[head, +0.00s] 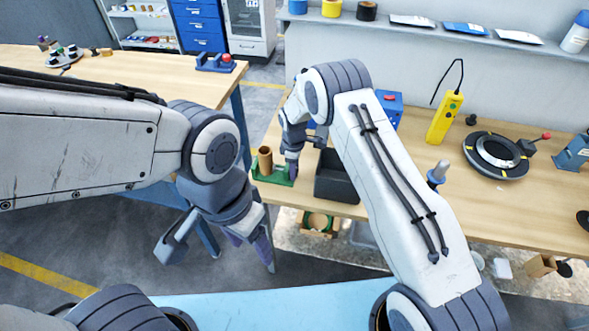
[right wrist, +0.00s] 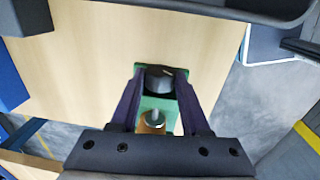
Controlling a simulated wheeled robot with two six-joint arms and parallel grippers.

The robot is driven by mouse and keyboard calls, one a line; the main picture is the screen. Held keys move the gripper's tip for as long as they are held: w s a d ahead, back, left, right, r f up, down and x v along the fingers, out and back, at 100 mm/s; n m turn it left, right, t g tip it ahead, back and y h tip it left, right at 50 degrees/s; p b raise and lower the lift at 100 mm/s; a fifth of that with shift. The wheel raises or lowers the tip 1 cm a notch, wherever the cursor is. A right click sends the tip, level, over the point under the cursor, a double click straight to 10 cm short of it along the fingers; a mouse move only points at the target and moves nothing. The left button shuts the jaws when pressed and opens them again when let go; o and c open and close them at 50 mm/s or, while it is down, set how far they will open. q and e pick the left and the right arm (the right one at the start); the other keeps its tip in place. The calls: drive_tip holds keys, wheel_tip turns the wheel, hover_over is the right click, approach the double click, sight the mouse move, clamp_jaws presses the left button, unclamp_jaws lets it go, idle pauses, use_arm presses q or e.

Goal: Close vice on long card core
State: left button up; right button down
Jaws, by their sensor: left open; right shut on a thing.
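The green vice (head: 272,176) sits near the left end of the right-hand bench, with the brown card core (head: 265,160) upright in it. In the right wrist view the green vice body (right wrist: 157,103) lies between my fingers, with the core (right wrist: 152,126) partly hidden by the gripper. My right gripper (head: 292,168) is at the vice's right end. It is shut on a black knob (right wrist: 158,80). I cannot tell whether the jaws touch the core. My left gripper (head: 218,257) is open and empty, over the floor in front of the benches.
A dark grey bin (head: 338,180) stands just right of the vice. A blue box (head: 389,108), a yellow handheld device (head: 444,118) and a round black turntable (head: 496,155) stand farther right. Another bench (head: 130,72) is at the left, with a gap between.

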drive_tip(key=b, duration=0.1)
drive_tip(key=g+b, duration=0.1)
drive_tip(key=shift+w+d+f+g+b, duration=0.1)
drive_tip(key=shift+w+f+g+b, duration=0.15)
drive_tip(key=shift+f+g+b, duration=0.05)
drive_tip(key=shift+r+g+y+b, duration=0.25)
drive_tip(key=shift+g+y+b, duration=0.15)
drive_tip(key=shift+b, duration=0.05)
drive_tip(key=shift+c, duration=1.8)
unclamp_jaws()
wheel_tip(320, 180, up, 10)
drive_tip(key=w+b, duration=0.1)
drive_tip(key=b, duration=0.2)
drive_tip(key=shift+w+d+r, duration=0.15)
drive_tip(key=shift+d+r, duration=0.1)
